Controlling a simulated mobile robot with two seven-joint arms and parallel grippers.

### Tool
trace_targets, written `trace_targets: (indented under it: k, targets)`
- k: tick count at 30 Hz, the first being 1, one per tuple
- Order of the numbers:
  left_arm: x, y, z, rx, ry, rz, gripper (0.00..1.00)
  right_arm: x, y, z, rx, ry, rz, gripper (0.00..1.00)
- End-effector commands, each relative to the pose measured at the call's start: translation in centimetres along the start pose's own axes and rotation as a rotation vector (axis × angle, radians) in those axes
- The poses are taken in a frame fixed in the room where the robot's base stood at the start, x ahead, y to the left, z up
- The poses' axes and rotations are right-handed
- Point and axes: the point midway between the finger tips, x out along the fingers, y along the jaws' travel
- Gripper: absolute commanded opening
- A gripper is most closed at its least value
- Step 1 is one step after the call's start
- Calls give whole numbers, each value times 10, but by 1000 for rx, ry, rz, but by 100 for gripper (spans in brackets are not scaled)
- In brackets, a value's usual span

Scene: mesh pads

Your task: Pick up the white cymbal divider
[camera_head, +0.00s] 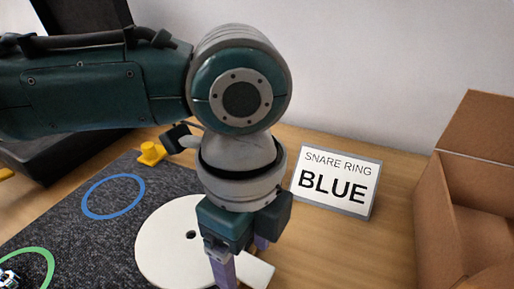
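The white cymbal divider (160,240) is a flat round disc with a small central hole and a pale tab (258,274) at its right side. It lies partly on the dark mat, at the mat's right edge. My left gripper (241,262) points down over the disc's right part, near the tab. Its two purple fingers stand apart, one in front and one behind. The fingertips' contact with the divider is not clear, and the wrist hides part of the disc. My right gripper is not in view.
A dark speckled mat (75,232) carries a blue ring (88,210) and a green ring (50,262). A yellow piece (151,153) sits at its far edge. A "SNARE RING BLUE" sign (337,184) and an open cardboard box (440,210) stand at right. A black case (60,160) is behind.

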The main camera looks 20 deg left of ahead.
Motion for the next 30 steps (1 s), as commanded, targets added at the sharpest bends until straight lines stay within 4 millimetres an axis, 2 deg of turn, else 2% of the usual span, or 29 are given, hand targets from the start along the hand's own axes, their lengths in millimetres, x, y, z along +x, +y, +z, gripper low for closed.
trace_targets:
  k: [2,19,20,30]
  targets:
    - [0,0,0,0,0,-1,66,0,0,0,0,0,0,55]
    - [1,-2,1,-1,-2,-6,2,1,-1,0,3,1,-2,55]
    - [1,-2,1,-1,-1,-6,0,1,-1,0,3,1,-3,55]
    - [0,0,0,0,0,-2,0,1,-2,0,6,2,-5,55]
